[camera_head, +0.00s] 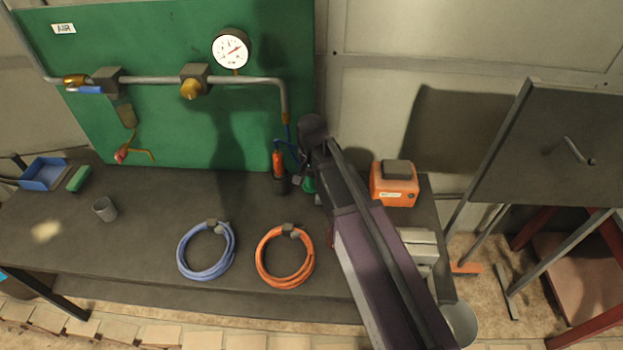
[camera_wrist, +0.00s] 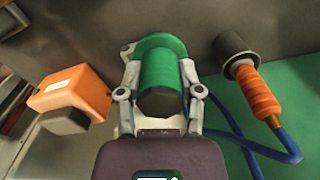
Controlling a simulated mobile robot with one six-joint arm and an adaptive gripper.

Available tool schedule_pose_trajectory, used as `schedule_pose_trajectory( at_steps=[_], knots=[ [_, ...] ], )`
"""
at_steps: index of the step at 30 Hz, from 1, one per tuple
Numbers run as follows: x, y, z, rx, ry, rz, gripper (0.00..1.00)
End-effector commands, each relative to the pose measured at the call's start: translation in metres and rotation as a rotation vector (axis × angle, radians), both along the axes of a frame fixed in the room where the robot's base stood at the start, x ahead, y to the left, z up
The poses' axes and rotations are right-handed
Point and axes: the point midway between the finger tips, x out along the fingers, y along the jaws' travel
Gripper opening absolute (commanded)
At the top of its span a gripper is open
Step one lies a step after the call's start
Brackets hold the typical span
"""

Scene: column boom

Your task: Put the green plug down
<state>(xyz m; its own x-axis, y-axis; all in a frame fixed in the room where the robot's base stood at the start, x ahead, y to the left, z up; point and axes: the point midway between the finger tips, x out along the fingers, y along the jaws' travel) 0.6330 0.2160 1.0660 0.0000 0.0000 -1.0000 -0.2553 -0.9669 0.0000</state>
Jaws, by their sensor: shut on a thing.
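The green plug (camera_wrist: 160,75) is a green cylinder with a wider round flange at its far end and a dark near end. My gripper (camera_wrist: 158,62) is shut on it, one finger on each side. In the head view a small part of the plug (camera_head: 309,185) shows beside my arm, low over the back of the dark bench (camera_head: 150,225). The arm hides the rest of it and most of the gripper. I cannot tell whether the plug touches the bench.
An orange-handled tool in a dark socket (camera_head: 280,172), with a blue hose, stands just left of the plug. An orange box (camera_head: 394,184) stands to the right. A blue hose coil (camera_head: 206,251) and an orange coil (camera_head: 284,257) lie in front. The bench's left middle is mostly clear.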

Motion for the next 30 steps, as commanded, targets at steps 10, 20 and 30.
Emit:
schedule_pose_trajectory(
  at_steps=[10, 20, 30],
  knots=[
    [0.000, 0.000, -0.002, 0.000, 0.000, 0.000, 0.00],
    [0.000, 0.000, -0.027, 0.000, 0.000, 0.000, 0.00],
    [0.000, 0.000, -0.032, 0.000, 0.000, 0.000, 0.00]
  ],
)
